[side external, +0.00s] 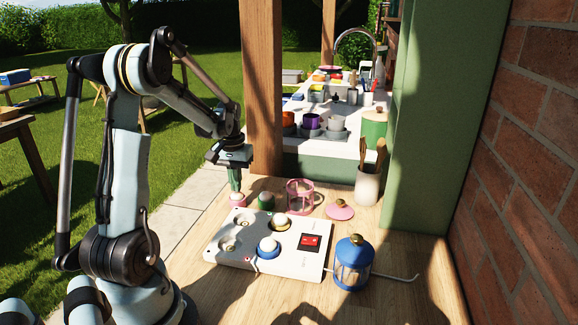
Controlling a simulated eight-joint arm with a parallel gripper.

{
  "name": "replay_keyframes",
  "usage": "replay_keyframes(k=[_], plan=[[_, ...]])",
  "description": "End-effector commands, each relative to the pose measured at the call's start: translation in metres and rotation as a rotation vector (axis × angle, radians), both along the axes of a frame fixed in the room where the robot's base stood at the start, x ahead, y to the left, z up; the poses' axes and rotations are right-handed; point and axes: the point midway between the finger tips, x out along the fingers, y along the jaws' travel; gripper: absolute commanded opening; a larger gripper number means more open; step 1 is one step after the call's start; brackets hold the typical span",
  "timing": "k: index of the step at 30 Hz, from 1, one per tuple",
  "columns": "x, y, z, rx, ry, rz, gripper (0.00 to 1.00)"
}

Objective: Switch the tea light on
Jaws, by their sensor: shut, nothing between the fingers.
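My gripper (235,189) is shut and empty and points straight down. Its tips are at or just above a small pink-and-white round tea light (237,201) on the wooden table, behind the white panel; I cannot tell whether they touch. A dark green tea light (266,201) stands just right of it. On the white panel (292,265) sit a blue-ringed tea light (268,248) and a yellow-ringed one (281,222), both with white domes. No tea light visibly glows.
The panel has a red switch (310,241) and a white cable (398,277). A blue lantern (353,263) stands at its right. Behind are a pink lantern frame (299,196), its pink lid (340,209) and a utensil pot (367,187). A wooden post (262,90) rises behind my gripper.

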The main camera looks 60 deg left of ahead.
Motion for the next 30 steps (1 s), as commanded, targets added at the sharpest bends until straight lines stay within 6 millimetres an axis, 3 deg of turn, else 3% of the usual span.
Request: replay_keyframes(k=[21,30], plan=[[0.0,0.0,-0.01,0.0,0.0,0.0,0.0],[0.0,0.0,0.013,0.0,0.0,0.0,0.0]])
